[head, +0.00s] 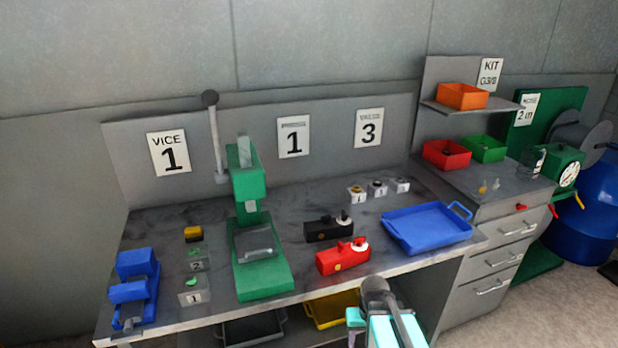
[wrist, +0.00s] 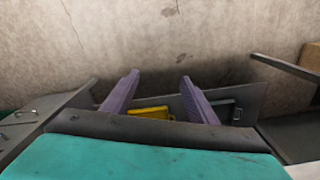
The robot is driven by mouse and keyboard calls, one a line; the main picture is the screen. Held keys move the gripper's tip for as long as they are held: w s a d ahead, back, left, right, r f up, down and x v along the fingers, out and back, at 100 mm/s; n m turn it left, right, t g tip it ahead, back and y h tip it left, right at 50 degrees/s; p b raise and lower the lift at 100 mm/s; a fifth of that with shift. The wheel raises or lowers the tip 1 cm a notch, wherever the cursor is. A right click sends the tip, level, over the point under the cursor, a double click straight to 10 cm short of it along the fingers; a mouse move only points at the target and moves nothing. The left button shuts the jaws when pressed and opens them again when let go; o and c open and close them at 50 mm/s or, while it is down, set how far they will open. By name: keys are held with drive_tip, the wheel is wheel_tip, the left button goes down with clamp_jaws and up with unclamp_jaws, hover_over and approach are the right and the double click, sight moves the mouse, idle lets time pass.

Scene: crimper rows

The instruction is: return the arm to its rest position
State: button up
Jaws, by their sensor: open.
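My gripper (wrist: 158,78) shows in the wrist view as two purple fingers spread wide apart, with nothing between them. In the head view, part of my arm (head: 385,318), grey and cyan, rises at the bottom edge in front of the bench; the fingers cannot be made out there. The workbench (head: 330,200) stands beyond the arm. In the wrist view, a yellow tray (wrist: 148,112) and a dark tray (wrist: 222,110) lie beyond the fingers, low and partly hidden.
The bench holds a green press (head: 262,270), a blue vice (head: 135,285), a red block tool (head: 342,257), a black one (head: 328,229) and a blue tray (head: 425,228). A yellow tray (head: 333,308) sits below. Drawers (head: 500,255) and a blue barrel (head: 590,215) stand right.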

drive_tip(key=s+f+g+b, duration=0.5)
drive_tip(key=s+f+b, duration=0.6)
drive_tip(key=s+f, duration=1.7)
wheel_tip(320, 180, down, 3)
drive_tip(key=shift+g+b, duration=0.4)
drive_tip(key=shift+w, duration=0.1)
